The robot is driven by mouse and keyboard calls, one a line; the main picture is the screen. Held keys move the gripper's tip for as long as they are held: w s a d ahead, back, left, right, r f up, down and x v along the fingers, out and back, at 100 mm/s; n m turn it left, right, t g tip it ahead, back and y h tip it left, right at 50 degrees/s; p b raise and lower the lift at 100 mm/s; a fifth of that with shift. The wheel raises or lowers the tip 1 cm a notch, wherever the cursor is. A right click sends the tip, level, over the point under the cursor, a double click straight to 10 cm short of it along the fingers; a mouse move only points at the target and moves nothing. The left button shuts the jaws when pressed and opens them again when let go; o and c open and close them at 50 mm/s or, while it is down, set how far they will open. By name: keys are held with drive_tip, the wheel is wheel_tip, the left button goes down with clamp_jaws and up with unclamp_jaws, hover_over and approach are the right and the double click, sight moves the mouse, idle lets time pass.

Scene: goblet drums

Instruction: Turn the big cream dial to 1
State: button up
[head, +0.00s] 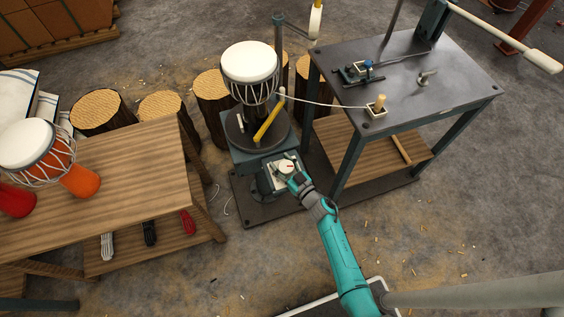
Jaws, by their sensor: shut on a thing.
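The big cream dial (285,166) sits on a pale square plate on the front of the grey-green drum stand, low in the middle of the head view. My gripper (292,176) reaches it from the lower right, at the end of my teal arm. The gripper is shut on the dial's near side and hides part of it. A small reddish mark shows near the dial. The numbers are too small to read, so I cannot tell its setting.
A white-headed goblet drum (250,63) stands on the turntable (240,132) above the dial, with a yellow bar (268,124) beside it. A metal workbench (440,75) stands to the right. A wooden table (120,185) with drums is at left. Floor at lower right is mostly clear.

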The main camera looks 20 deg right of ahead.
drive_tip(key=shift+s+f+n+y, duration=0.1)
drive_tip(key=shift+n+y, duration=0.2)
drive_tip(key=shift+y, duration=0.1)
drive_tip(key=shift+s+a+n+g+y, duration=0.15)
drive_tip(key=shift+n+g+y, duration=0.5)
drive_tip(key=shift+y, duration=0.35)
drive_tip(key=shift+a+n+g+y, duration=0.1)
drive_tip(key=shift+n+g+y, duration=0.45)
drive_tip(key=shift+n+y, duration=0.35)
drive_tip(key=shift+a+y, duration=0.1)
drive_tip(key=shift+y, duration=0.2)
drive_tip(key=o, duration=0.9)
drive_tip(key=shift+o, duration=0.2)
drive_tip(key=v, duration=1.2)
drive_tip(key=shift+r, duration=0.25)
